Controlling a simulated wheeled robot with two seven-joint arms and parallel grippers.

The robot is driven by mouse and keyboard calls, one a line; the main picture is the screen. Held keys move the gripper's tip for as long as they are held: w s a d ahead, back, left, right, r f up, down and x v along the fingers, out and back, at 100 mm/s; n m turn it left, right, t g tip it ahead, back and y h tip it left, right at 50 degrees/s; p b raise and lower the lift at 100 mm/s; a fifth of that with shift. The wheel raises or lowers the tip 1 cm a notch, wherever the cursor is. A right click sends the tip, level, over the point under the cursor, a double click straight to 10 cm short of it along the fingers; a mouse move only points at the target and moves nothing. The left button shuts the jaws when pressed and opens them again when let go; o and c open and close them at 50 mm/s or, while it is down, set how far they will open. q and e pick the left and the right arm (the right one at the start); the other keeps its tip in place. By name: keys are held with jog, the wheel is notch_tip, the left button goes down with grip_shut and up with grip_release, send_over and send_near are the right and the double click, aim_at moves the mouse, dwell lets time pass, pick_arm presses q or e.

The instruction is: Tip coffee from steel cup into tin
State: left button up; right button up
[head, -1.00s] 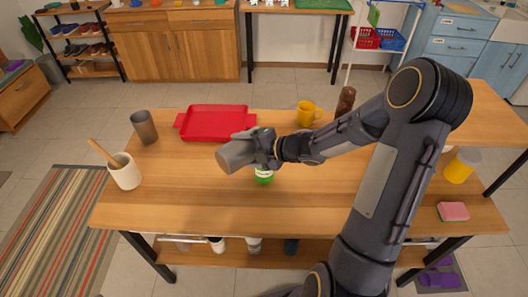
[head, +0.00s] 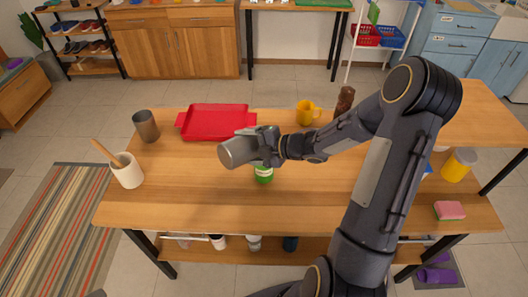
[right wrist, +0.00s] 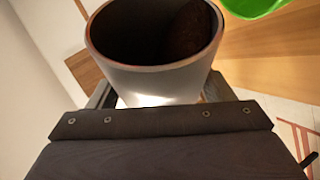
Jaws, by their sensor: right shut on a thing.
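A steel cup (head: 237,152) is held tilted far over, almost on its side, above the middle of the table. My right gripper (head: 264,147) is shut on it. In the right wrist view the steel cup (right wrist: 150,78) shows its open mouth, with dark brown coffee (right wrist: 190,35) inside towards the right wall. A green container with a white label (head: 264,174), possibly the tin, stands just below the gripper, its top partly hidden by it. Its green rim (right wrist: 250,6) shows at the upper right of the right wrist view, apart from the cup. My left gripper is out of view.
A red tray (head: 215,123) lies behind the cup. A grey-brown tumbler (head: 146,126) and a white crock with a wooden utensil (head: 127,172) stand at left. A yellow mug (head: 305,114) and a brown jar (head: 345,100) stand behind my arm. The front left tabletop is clear.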

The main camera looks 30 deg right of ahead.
aim_at(255, 138)
jog(key=shift+w+d+r+m+y+p, duration=0.15)
jog(key=shift+d+r+m+y+p, duration=0.45)
jog(key=shift+m+y+p, duration=0.3)
dwell(1.1)
jog(key=shift+w+d+r+m+t+y, duration=0.1)
jog(key=shift+d+r+m+t+y, duration=0.1)
jog(key=shift+d+m+y, duration=0.15)
jog(key=shift+w+d+r+m+t+y, duration=0.15)
jog(key=shift+d+m+t+y, duration=0.1)
jog(key=shift+d+m, duration=0.2)
dwell(1.2)
